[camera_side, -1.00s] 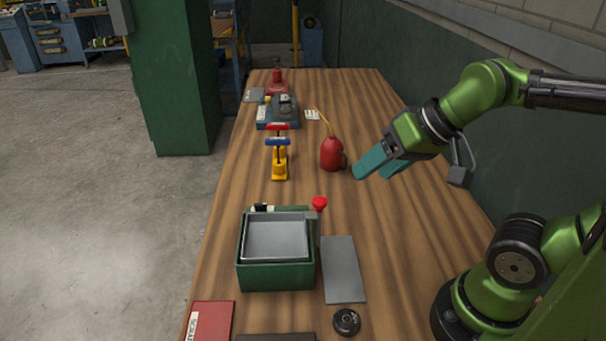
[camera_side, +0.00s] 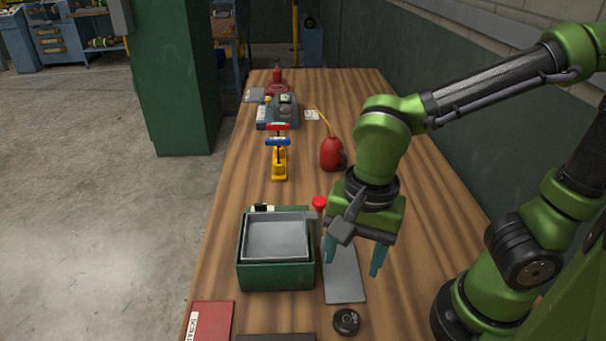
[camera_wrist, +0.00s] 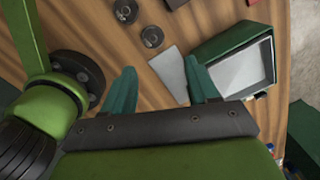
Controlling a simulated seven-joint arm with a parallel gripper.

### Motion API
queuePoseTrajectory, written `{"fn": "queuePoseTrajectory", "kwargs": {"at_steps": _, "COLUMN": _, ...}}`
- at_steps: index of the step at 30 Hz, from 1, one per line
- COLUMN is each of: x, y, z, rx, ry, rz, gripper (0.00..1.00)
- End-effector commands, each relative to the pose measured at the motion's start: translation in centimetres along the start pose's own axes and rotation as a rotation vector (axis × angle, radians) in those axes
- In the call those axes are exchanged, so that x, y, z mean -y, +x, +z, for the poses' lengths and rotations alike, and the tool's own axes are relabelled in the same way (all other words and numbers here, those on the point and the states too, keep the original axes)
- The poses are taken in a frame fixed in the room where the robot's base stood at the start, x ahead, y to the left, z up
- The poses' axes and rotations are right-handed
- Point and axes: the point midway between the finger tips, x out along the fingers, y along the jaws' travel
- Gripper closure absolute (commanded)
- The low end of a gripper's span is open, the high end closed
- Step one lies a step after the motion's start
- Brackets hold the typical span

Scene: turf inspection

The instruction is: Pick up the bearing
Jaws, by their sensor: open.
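A dark round disc (camera_side: 346,321) with a hole-like centre lies flat on the bench near the front edge of the side view. The wrist view shows this disc (camera_wrist: 152,37) and a second similar round piece (camera_wrist: 126,11) beside it. I cannot tell for sure which one is the bearing. My gripper (camera_side: 354,258) points down with its two teal fingers apart and nothing between them. It is above the grey plate, beyond the disc in the side view. In the wrist view both discs are beyond the fingertips (camera_wrist: 158,68).
A green box with a grey tray inside (camera_side: 243,270) stands left of the grey plate (camera_side: 346,287). A red-topped object (camera_side: 319,203) stands close behind. A red oil can (camera_side: 331,153) and yellow-based clamp (camera_side: 280,165) stand farther back.

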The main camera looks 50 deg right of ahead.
Motion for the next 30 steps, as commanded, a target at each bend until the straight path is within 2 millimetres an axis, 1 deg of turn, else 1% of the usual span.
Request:
{"fn": "queuePoseTrajectory", "kwargs": {"at_steps": 1, "x": -0.1, "y": 0.2, "z": 0.2, "rx": -0.018, "ry": 0.11, "rz": 0.023, "gripper": 0.41}}
{"fn": "queuePoseTrajectory", "kwargs": {"at_steps": 3, "x": -0.2, "y": 0.2, "z": 0.1, "rx": -0.04, "ry": 0.274, "rz": 0.039, "gripper": 0.41}}
{"fn": "queuePoseTrajectory", "kwargs": {"at_steps": 6, "x": -0.2, "y": 0.0, "z": -0.2, "rx": -0.061, "ry": 0.469, "rz": 0.044, "gripper": 0.41}}
{"fn": "queuePoseTrajectory", "kwargs": {"at_steps": 10, "x": -0.5, "y": 0.0, "z": -0.4, "rx": -0.074, "ry": 0.617, "rz": 0.048, "gripper": 0.41}}
{"fn": "queuePoseTrajectory", "kwargs": {"at_steps": 14, "x": -0.6, "y": 0.8, "z": -0.4, "rx": -0.076, "ry": 0.661, "rz": 0.051, "gripper": 0.41}}
{"fn": "queuePoseTrajectory", "kwargs": {"at_steps": 17, "x": -0.8, "y": 2.5, "z": -0.5, "rx": -0.079, "ry": 0.661, "rz": 0.054, "gripper": 0.41}}
{"fn": "queuePoseTrajectory", "kwargs": {"at_steps": 24, "x": -1.2, "y": 7.8, "z": -0.8, "rx": -0.079, "ry": 0.66, "rz": 0.055, "gripper": 0.41}}
{"fn": "queuePoseTrajectory", "kwargs": {"at_steps": 27, "x": -1.3, "y": 9.7, "z": -0.9, "rx": -0.078, "ry": 0.66, "rz": 0.054, "gripper": 0.41}}
{"fn": "queuePoseTrajectory", "kwargs": {"at_steps": 30, "x": -1.3, "y": 10.9, "z": -1.0, "rx": -0.076, "ry": 0.661, "rz": 0.051, "gripper": 0.41}}
